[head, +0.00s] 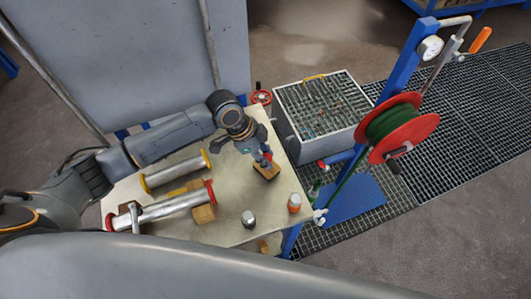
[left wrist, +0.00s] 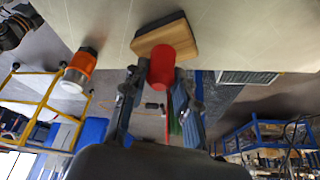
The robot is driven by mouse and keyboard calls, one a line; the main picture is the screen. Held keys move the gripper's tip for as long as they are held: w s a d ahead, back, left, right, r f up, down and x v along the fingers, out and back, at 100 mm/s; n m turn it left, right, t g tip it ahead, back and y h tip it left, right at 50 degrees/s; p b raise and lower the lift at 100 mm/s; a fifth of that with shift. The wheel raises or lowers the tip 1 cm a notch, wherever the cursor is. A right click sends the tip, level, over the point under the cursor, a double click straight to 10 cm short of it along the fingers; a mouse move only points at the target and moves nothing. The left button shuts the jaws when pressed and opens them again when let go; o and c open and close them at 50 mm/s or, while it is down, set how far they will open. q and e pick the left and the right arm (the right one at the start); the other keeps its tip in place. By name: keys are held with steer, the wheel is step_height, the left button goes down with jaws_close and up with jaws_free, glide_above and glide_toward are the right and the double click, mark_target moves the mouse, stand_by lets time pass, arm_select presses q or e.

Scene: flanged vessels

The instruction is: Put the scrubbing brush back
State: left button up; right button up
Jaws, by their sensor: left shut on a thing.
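The scrubbing brush (head: 267,172) is a wooden block with a red upright handle, at the right half of the pale worktable (head: 232,232). In the left wrist view the brush (left wrist: 166,38) shows its wooden block, a dark layer along its far side, and the red handle pointing toward me. My left gripper (head: 264,158) is above the block, shut on the red handle. In the left wrist view its fingers (left wrist: 160,75) stand on both sides of the handle. I cannot tell whether the block touches the tabletop. My right gripper is not in view.
Left of the brush lie a yellow-flanged pipe (head: 175,172) and a red-flanged pipe (head: 170,208). A grey canister (head: 248,218) and an orange-and-white bottle (head: 295,203) stand near the front right. Beyond the table are a grated basin (head: 320,105) and a red hose reel (head: 403,128).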

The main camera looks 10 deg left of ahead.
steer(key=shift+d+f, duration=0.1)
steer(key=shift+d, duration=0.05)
arm_select(q)
steer(key=o, duration=1)
steer(key=shift+f, duration=0.1)
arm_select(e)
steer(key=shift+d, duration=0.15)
arm_select(q)
steer(key=b+v, duration=0.1)
steer(key=v, duration=1.1)
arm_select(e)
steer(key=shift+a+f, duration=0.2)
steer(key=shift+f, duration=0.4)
